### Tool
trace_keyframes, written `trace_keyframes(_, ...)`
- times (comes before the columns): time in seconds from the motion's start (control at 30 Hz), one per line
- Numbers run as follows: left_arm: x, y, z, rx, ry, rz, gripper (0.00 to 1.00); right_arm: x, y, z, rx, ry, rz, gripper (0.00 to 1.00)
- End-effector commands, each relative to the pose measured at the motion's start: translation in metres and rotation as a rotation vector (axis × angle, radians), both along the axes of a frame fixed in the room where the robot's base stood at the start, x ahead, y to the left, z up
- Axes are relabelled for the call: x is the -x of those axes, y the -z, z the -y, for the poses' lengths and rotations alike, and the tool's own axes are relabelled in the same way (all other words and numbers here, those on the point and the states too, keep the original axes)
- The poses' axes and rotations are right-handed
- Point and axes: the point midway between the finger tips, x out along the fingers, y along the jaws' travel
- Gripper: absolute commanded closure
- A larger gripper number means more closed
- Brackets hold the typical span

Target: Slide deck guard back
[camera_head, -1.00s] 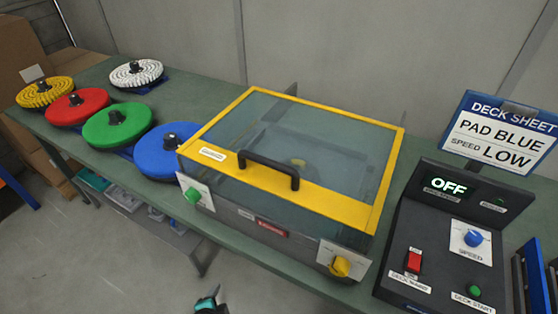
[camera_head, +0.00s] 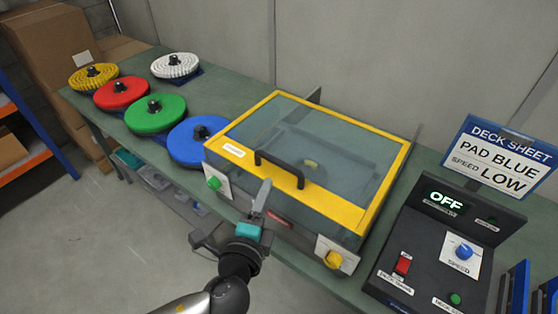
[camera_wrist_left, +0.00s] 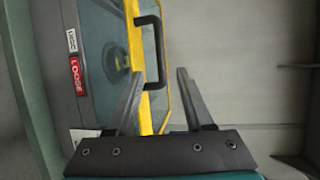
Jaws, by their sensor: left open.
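The deck guard (camera_head: 245,124) is a clear panel in a yellow frame, lying over the top of the grey deck box. Its black handle (camera_head: 280,164) stands on the front yellow strip; the handle (camera_wrist_left: 150,24) also shows in the left wrist view. My left gripper (camera_head: 233,211) is in front of the box, below and short of the handle. It is open and empty, and its fingers look apart from the handle. In the left wrist view a pad shows dimly under the clear panel, and a red label reads LOOSE. My right gripper is not in view.
A green knob (camera_head: 214,183) and a yellow knob (camera_head: 333,259) are on the box front. The blue pad (camera_head: 185,146) and several other pads lie left. The control panel (camera_head: 428,240), reading OFF, and the deck sheet (camera_head: 498,150) stand right.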

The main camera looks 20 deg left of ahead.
Motion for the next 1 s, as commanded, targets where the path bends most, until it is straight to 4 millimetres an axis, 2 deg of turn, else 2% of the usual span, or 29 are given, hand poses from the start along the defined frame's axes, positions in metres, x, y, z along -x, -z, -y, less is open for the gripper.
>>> trace_keyframes(0.27,-0.047,0.007,-0.002,0.001,0.0,0.002,0.48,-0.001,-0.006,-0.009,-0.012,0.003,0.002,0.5)
trace_keyframes(0.6,-0.099,0.017,-0.005,0.001,0.0,0.0,0.48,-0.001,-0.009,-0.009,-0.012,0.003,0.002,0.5)
trace_keyframes(0.8,-0.116,0.021,-0.006,0.001,0.0,-0.001,0.48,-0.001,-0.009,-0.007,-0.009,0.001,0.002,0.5)
trace_keyframes(1.0,-0.122,0.023,-0.006,0.002,0.001,-0.002,0.48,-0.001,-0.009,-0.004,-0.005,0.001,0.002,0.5)
